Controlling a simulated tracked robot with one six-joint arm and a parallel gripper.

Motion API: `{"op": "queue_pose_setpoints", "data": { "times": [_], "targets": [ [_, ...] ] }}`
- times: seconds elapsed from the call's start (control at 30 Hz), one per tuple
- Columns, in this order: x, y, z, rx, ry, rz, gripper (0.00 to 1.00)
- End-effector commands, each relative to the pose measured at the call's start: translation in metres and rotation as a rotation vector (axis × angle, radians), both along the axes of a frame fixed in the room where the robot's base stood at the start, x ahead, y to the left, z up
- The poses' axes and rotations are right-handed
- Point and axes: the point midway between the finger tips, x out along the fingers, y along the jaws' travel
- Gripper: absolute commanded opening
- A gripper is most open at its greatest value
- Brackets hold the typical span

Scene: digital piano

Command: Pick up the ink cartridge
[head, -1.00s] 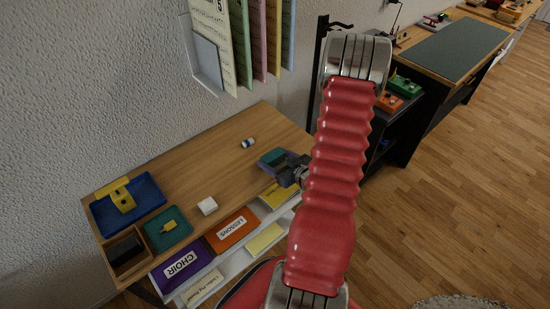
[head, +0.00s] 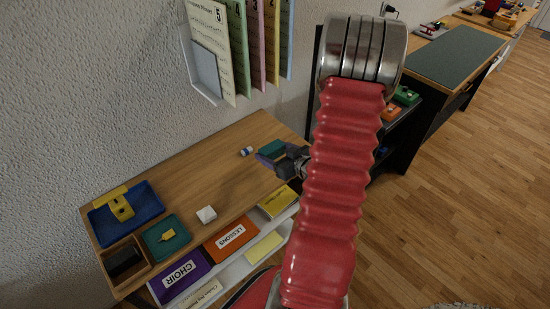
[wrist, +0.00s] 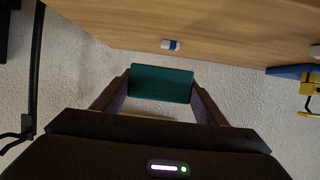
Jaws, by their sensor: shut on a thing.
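A teal block, which I take to be the ink cartridge (head: 273,147), is between the fingers of my gripper (head: 270,153) near the right end of the desk. In the wrist view the cartridge (wrist: 161,83) lies crosswise, with a finger of my gripper (wrist: 162,90) against each end. The gripper is shut on it. The wrist view shows pale textured wall behind it and the desk beyond, so it appears held up clear of the desktop. My arm hides part of the scene to its right.
The wooden desk (head: 180,180) carries a small blue-and-white eraser (head: 247,151), a white block (head: 206,214), a blue tray (head: 150,207) with a yellow tool, a teal tray (head: 182,243) and a wooden box (head: 145,272). Hanging sheets (head: 240,50) are above. The desk's middle is clear.

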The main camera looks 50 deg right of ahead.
Motion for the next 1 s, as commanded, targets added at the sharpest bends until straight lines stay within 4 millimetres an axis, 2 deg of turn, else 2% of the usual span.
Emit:
{"op": "queue_pose_setpoints", "data": {
  "times": [0.1,0.23,1.0],
  "targets": [
    [0.000,0.000,0.012,-0.002,-0.002,0.001,0.44],
    [0.000,0.000,0.018,-0.001,-0.001,0.000,0.44],
    [0.000,0.000,0.019,0.000,0.000,0.001,0.44]
  ]
}}
